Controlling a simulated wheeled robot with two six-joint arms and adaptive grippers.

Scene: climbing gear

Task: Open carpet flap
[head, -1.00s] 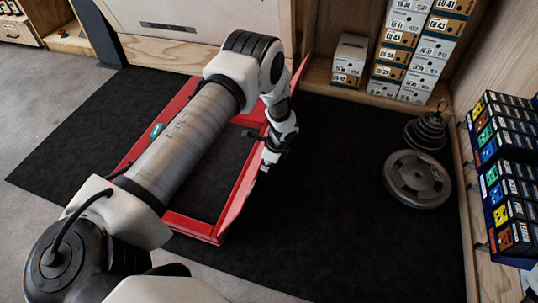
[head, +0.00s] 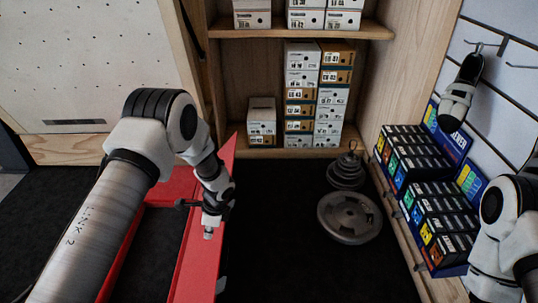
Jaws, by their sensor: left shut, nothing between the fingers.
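A red box-like frame (head: 190,264) lies at the lower left on the black carpet (head: 290,240). Dark carpet-like material shows inside it. Its right side is a long red panel that slants up toward the shelf. My left gripper (head: 208,233) is shut and empty, fingers pointing down, at this panel. I cannot tell whether it touches the panel. My left arm hides part of the frame. No separate carpet flap can be made out. Links of my right arm show at the right edge, but I cannot make out its gripper.
A weight plate (head: 350,218) and a stack of smaller weights (head: 346,171) stand on the carpet to the right. Shoe boxes (head: 300,95) fill the wooden shelf behind. Colourful boxed goods (head: 412,160) line the right wall. Carpet between frame and weights is clear.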

